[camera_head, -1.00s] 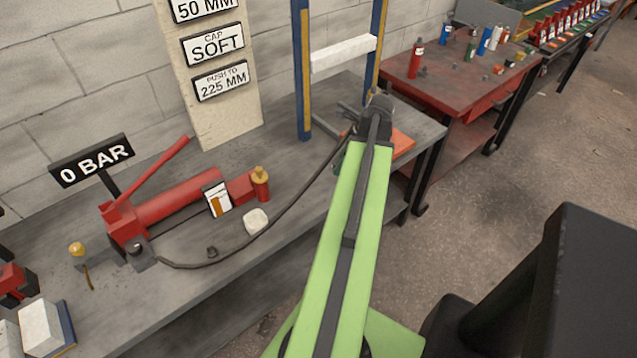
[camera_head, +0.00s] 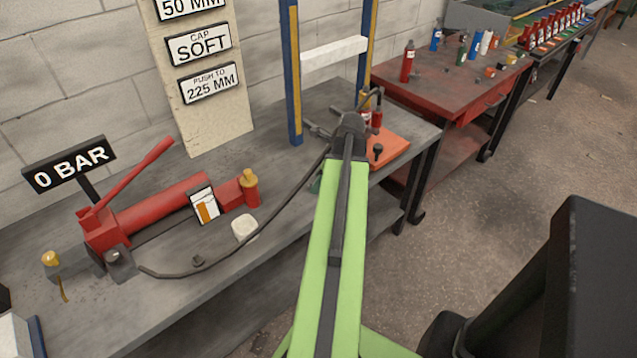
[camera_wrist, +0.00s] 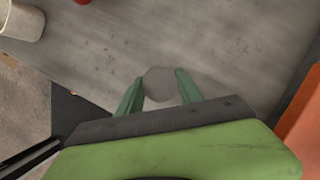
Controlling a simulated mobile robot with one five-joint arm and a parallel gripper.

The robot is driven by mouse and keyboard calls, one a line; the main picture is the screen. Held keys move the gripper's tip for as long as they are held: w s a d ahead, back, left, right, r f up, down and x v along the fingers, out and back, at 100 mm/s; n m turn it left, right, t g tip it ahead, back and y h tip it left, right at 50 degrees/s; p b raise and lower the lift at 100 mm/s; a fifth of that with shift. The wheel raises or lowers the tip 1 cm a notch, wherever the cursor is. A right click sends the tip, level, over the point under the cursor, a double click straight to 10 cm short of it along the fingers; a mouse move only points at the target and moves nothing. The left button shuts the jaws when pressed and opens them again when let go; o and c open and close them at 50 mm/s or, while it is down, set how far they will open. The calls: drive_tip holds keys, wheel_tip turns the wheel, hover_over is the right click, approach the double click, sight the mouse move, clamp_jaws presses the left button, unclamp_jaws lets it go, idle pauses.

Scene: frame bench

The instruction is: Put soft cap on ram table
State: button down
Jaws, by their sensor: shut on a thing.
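My gripper (camera_wrist: 158,88) has its two green fingers shut on a round grey cap (camera_wrist: 158,84), seen end-on in the wrist view. In the head view my own arm hides most of the gripper and the cap; only a bit of green finger (camera_head: 315,185) shows. A sign (camera_head: 200,45) on the upright board reads CAP SOFT. I cannot clearly make out the ram table; the blue press frame (camera_head: 291,75) with a white crossbar (camera_head: 333,52) stands behind the arm.
A red pump (camera_head: 160,205), a white cap-like piece (camera_head: 244,228) and a dark hose (camera_head: 230,268) are on the grey bench (camera_head: 130,310). An orange plate (camera_head: 392,145) is right of my arm. A red table (camera_head: 440,90) with bottles stands beyond. Bare bench lies under the gripper.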

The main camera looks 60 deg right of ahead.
drive_tip(key=shift+f, duration=0.2)
drive_tip(key=c, duration=0.8)
unclamp_jaws()
drive_tip(key=shift+o, duration=0.2)
drive_tip(key=shift+r, duration=0.1)
drive_tip(key=p+v, duration=1.1)
drive_tip(key=v, duration=0.1)
drive_tip(key=shift+r, duration=0.2)
drive_tip(key=shift+w, duration=0.1)
